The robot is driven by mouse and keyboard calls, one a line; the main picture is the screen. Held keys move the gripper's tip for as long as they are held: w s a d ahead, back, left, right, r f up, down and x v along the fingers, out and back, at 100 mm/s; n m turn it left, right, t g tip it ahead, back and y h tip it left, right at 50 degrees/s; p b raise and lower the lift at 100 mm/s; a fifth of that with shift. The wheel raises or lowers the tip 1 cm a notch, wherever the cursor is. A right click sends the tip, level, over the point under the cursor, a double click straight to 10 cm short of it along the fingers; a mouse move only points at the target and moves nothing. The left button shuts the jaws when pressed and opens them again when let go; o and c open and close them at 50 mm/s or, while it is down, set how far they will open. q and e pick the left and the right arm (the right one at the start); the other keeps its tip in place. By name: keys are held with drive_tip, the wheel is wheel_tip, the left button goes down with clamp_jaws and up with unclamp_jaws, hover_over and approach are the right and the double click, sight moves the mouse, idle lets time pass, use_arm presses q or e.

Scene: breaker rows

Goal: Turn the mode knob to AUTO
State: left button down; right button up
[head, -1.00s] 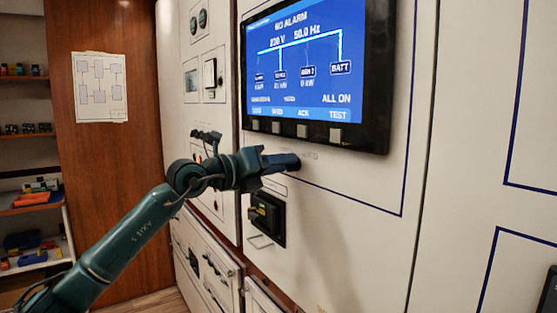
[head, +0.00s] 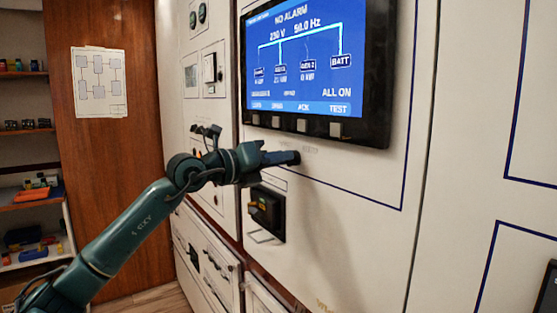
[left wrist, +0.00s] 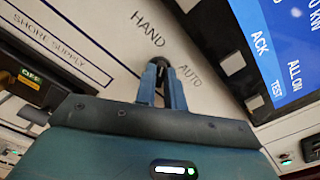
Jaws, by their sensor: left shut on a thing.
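The mode knob (left wrist: 161,61) is a small dark knob on the pale panel, between the printed words HAND and AUTO in the left wrist view. My left gripper (left wrist: 160,86) is shut on it, with one blue finger on each side. In the head view my left gripper (head: 286,158) reaches in from the left to the knob, below the screen. The fingers hide most of the knob, so I cannot tell where it points. My right gripper is not in view.
The screen (head: 316,65) with a row of buttons is just above the gripper and reads NO ALARM. A black SHORE SUPPLY switch (head: 267,212) is below it. A wooden panel (head: 110,190) and shelves are at the left. The panel right of the gripper is clear.

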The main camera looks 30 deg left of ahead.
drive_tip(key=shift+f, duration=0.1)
use_arm(q)
drive_tip(key=shift+s+d+m+b, duration=0.1)
drive_tip(key=shift+m+b, duration=0.9)
drive_tip(key=shift+m, duration=2.35)
drive_tip(key=shift+d+m+b, duration=0.1)
drive_tip(key=shift+m+b, duration=0.9)
drive_tip(key=shift+m, duration=2.35)
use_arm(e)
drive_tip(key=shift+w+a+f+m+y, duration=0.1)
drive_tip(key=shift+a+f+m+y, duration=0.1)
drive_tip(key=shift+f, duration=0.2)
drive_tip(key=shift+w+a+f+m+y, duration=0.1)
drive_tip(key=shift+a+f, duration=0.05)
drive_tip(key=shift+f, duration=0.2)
use_arm(q)
drive_tip(key=c, duration=1.5)
unclamp_jaws()
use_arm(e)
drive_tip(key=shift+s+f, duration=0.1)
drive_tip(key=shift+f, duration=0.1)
